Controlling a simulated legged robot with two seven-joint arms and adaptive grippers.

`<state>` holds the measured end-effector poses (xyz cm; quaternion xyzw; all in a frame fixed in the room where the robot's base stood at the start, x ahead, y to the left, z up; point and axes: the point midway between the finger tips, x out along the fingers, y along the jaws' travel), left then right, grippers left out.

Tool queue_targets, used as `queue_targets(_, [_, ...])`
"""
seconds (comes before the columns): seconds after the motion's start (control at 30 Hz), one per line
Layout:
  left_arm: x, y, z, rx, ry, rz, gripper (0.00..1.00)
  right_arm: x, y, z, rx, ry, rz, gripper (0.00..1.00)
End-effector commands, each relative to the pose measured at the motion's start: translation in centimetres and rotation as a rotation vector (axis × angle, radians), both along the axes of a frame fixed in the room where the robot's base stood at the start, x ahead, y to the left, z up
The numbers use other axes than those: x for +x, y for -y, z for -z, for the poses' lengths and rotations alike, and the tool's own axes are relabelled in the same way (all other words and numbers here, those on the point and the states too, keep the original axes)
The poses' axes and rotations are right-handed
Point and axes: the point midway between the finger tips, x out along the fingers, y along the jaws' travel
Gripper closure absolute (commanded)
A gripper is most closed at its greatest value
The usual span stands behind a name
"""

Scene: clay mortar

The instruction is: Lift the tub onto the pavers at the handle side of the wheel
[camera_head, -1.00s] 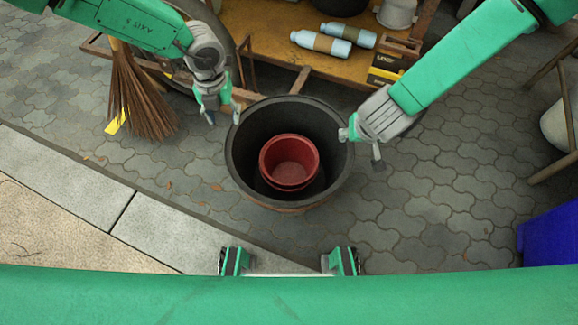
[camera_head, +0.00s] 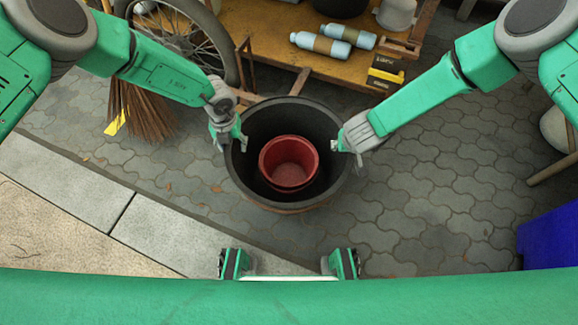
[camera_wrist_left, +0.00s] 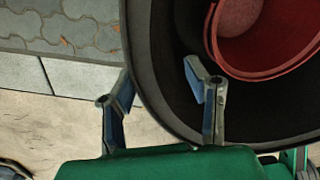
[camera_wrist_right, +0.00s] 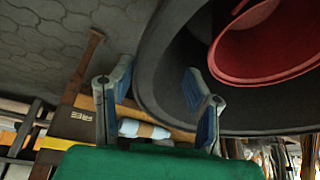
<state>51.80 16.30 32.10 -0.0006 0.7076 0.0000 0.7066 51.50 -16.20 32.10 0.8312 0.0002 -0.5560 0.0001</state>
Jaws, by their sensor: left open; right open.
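The large dark tub (camera_head: 240,176) stands upright on the grey pavers (camera_head: 425,205), with a red bucket (camera_head: 289,163) inside it. My left gripper (camera_head: 230,141) is open at the tub's left rim. In the left wrist view its fingers (camera_wrist_left: 158,70) are on either side of the rim (camera_wrist_left: 150,85), one outside and one inside. My right gripper (camera_head: 346,149) is open at the right rim. In the right wrist view its fingers (camera_wrist_right: 158,68) also straddle the rim (camera_wrist_right: 150,85). The spoked wheel (camera_head: 232,62) is behind my left arm, partly hidden.
A wooden cart bed (camera_head: 268,38) behind the tub carries two blue bottles (camera_head: 320,42) and a yellow-black box (camera_head: 385,72). A broom (camera_head: 145,110) is at left. A blue container (camera_head: 550,237) is at right. Pavers right of the tub are open; pale slabs (camera_head: 165,228) lie front left.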

Motion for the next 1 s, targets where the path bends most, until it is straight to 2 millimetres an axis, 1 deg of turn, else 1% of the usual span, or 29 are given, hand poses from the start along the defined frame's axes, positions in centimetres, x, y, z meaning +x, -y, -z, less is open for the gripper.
queue_targets(0.03, [-0.05,0.01,0.39,0.0,-0.001,0.0,0.57,0.07,-0.01,0.38,0.0,-0.001,0.001,0.57])
queue_targets(0.13, [0.02,-0.01,0.73,0.0,0.001,0.001,0.57,0.29,0.01,0.68,0.0,0.0,0.001,0.57])
queue_targets(0.4, [0.0,-0.02,0.82,0.0,0.0,0.001,0.57,0.29,0.0,0.77,0.0,0.0,0.0,0.57])
queue_targets(0.43, [0.0,-0.02,0.82,0.0,0.0,0.001,0.61,0.29,0.0,0.77,0.0,0.0,0.0,0.6])
queue_targets(0.47, [0.0,-0.02,0.82,0.0,0.0,0.001,0.71,0.29,0.01,0.77,0.0,0.0,0.0,0.71])
queue_targets(0.5, [0.0,-0.02,0.82,0.0,0.0,0.001,0.85,0.29,0.01,0.77,0.0,0.0,0.0,0.85])
queue_targets(0.53, [0.0,-0.02,0.82,0.0,0.0,0.001,0.96,0.29,0.01,0.77,-0.001,0.0,0.0,0.96])
queue_targets(0.57, [0.0,-0.04,0.81,0.001,0.0,0.001,1.0,0.29,0.03,0.77,-0.001,0.0,0.0,1.0])
queue_targets(1.0, [0.06,-0.32,0.53,0.006,0.0,0.0,1.0,0.36,0.25,0.5,-0.006,0.002,0.0,1.0])
